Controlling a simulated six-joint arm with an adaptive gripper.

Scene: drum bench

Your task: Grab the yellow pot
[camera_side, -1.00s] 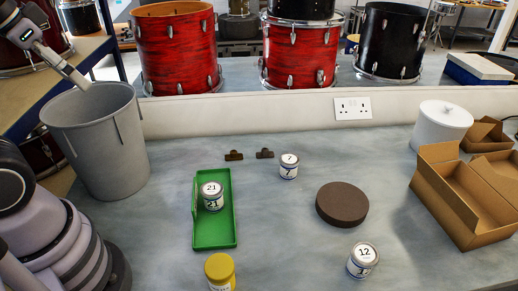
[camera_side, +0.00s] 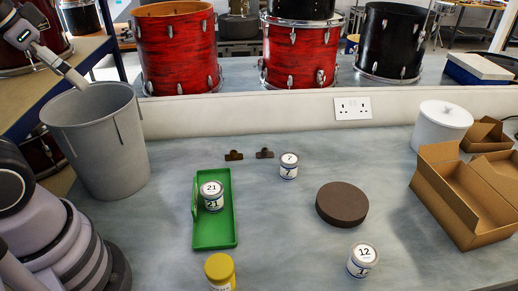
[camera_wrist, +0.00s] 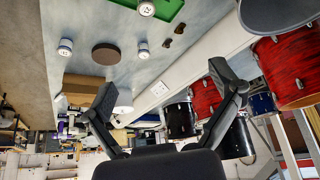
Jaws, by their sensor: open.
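The yellow pot (camera_side: 220,272) stands upright on the bench at the bottom edge of the side view, just in front of the green tray (camera_side: 226,238). Its lower part is cut off by the frame. I cannot make it out in the wrist view. My gripper (camera_wrist: 170,92) is open in the wrist view, with its two dark fingers spread apart and nothing between them. In the side view only parts of my arm show at the left, and the fingers are out of frame. My gripper is well away from the yellow pot.
A pot marked 21 (camera_side: 211,195) stands on the green tray. Pots marked 7 (camera_side: 289,167) and 12 (camera_side: 362,260), a brown disc (camera_side: 342,204) and two clips (camera_side: 249,154) are on the bench. A grey bin (camera_side: 100,145) stands left; cardboard boxes (camera_side: 465,195) and a white canister (camera_side: 441,127) right.

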